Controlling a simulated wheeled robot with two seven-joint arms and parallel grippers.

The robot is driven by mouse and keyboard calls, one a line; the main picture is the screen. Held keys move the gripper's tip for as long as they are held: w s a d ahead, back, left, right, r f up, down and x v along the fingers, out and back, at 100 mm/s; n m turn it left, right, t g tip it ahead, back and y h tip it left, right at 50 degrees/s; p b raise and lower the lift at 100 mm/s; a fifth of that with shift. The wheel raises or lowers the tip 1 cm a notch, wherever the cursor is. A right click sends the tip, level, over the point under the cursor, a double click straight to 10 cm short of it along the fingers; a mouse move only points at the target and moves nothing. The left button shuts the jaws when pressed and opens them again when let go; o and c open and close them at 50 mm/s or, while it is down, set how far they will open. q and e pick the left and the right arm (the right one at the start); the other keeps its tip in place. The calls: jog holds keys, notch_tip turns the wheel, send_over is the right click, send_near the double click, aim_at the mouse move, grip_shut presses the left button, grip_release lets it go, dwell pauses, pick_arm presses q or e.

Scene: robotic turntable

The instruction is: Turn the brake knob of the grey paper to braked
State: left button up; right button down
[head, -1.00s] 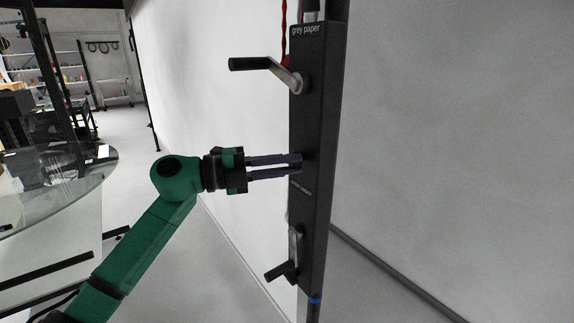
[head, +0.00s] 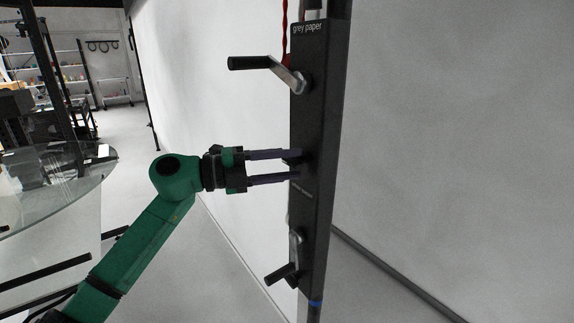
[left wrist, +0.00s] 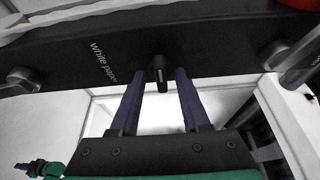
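A tall black panel (head: 318,115) has the label "grey paper" at its top. A small black knob (head: 292,161) sticks out midway down it. It also shows in the left wrist view (left wrist: 159,74), with a pale line on it, beside the label "white paper". My left gripper (head: 296,165) points at the panel in the head view, its two fingers open on either side of the knob. In the left wrist view the left gripper (left wrist: 157,78) shows a gap between each finger and the knob.
An upper crank (head: 262,65) and a lower crank (head: 284,271) with black handles stick out from the panel, above and below my gripper. A red cord (head: 284,25) runs at its top. White sheets stand behind. A glass table (head: 50,185) is at the left.

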pick_arm(q)
jog(key=b+v, duration=0.5)
jog(key=v, duration=0.9)
jog(key=shift+a, duration=0.25)
